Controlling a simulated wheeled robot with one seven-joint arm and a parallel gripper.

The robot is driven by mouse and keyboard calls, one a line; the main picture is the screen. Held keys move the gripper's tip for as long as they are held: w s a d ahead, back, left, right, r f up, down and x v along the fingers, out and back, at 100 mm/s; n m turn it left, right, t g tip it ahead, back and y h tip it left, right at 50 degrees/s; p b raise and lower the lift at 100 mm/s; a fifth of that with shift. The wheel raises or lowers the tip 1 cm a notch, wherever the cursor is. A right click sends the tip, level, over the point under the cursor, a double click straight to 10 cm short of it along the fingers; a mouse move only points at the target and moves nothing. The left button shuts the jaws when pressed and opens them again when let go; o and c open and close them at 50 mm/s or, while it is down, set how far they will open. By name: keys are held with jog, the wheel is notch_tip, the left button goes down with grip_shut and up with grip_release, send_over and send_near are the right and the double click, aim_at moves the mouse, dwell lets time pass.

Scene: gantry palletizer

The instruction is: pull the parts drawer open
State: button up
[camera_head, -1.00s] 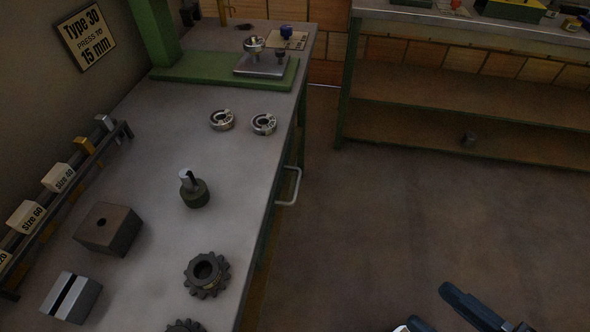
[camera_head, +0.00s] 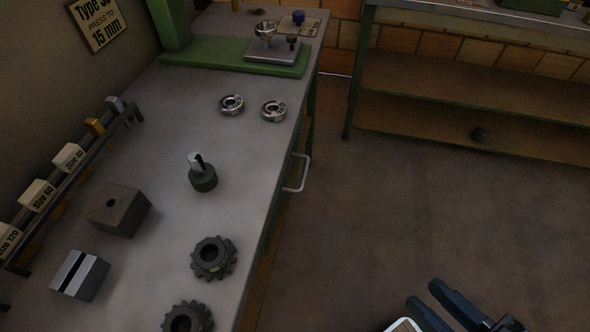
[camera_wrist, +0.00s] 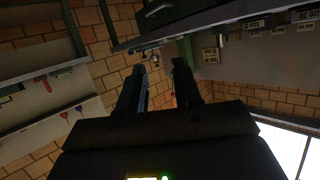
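The parts drawer shows mainly by its pale loop handle (camera_head: 297,174), on the right side of the workbench (camera_head: 150,105) below the top edge. The drawer front is seen too edge-on to tell its position. My gripper (camera_head: 422,300) is at the lower right of the head view, over the floor and well apart from the handle. In the wrist view my gripper (camera_wrist: 158,72) has its two dark fingers spread with nothing between them. The handle cannot be made out in the wrist view.
Gears (camera_head: 214,258), bearing rings (camera_head: 232,104), a dark block (camera_head: 119,209) and a green-based press (camera_head: 235,55) stand on the bench. A shelf unit (camera_head: 470,127) stands at the back right. The floor (camera_head: 400,210) between bench and gripper is clear.

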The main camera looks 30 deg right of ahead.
jog(key=w+f+m+g+b, duration=0.1)
jog(key=w+f+m+g, duration=0.2)
jog(key=f, duration=0.4)
jog(key=w+f+m, duration=0.3)
jog(key=w+f, duration=0.2)
jog(key=f, duration=0.3)
jog(key=m+y+b, duration=0.2)
jog(key=y+b, duration=0.1)
jog(key=y, duration=0.8)
send_near(305, 168)
jog(key=w+a+f, duration=0.1)
jog(key=w, duration=0.1)
jog(key=shift+s+a+p+x, duration=0.1)
jog(key=shift+p+x, duration=0.1)
jog(key=shift+x, duration=1.75)
jog(key=shift+s+a+p+x, duration=0.15)
jog(key=shift+p+x, duration=0.05)
jog(key=shift+x, duration=1.75)
jog(key=shift+c, duration=0.4)
jog(key=shift+f, duration=0.1)
grip_shut()
